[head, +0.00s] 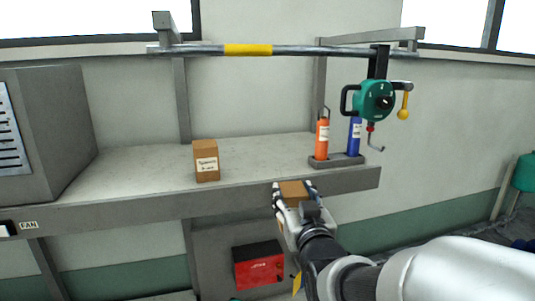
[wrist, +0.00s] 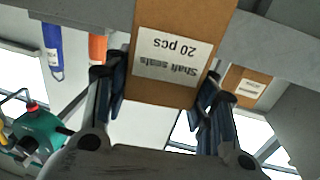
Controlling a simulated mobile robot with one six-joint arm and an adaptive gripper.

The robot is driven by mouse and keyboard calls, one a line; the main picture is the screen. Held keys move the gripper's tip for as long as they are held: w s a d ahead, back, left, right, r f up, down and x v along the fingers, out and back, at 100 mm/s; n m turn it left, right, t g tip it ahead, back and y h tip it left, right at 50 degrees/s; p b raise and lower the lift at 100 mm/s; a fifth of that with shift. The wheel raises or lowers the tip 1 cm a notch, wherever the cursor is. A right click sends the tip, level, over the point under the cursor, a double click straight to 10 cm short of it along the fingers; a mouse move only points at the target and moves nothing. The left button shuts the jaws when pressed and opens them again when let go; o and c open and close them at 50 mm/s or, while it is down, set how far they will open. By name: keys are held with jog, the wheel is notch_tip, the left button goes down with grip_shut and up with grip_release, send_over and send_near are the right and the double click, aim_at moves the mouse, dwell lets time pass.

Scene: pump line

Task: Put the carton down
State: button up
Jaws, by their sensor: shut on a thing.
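My gripper (head: 293,191) is shut on a brown carton (head: 293,192), holding it in front of the shelf's front edge in the head view. In the wrist view the held carton (wrist: 178,45) sits between the two fingers of my gripper (wrist: 160,95), and its white label reads "Shaft seals 20 pcs", upside down. A second brown carton (head: 206,160) with a white label stands upright on the shelf (head: 140,170), left of my gripper. That carton also shows at the right of the wrist view (wrist: 247,87). The underside of the held carton is hidden.
An orange bottle (head: 322,138) and a blue bottle (head: 354,137) stand in a grey tray at the shelf's right end. A green hoist-like tool (head: 375,101) hangs above them. A grey cabinet (head: 50,130) stands at left. Bare shelf lies around the standing carton.

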jog(key=d+f+m+h, duration=0.1)
jog(key=d+f, duration=0.3)
jog(key=f, duration=0.5)
jog(key=d+f+m+h, duration=0.15)
jog(key=d+f, duration=0.25)
jog(key=f, duration=0.5)
notch_tip(320, 180, down, 23)
jog(key=w+b, duration=0.1)
jog(key=b, duration=2.2)
jog(key=shift+n+b, duration=0.4)
jog(key=shift+n, duration=0.05)
jog(key=shift+d+r, duration=0.15)
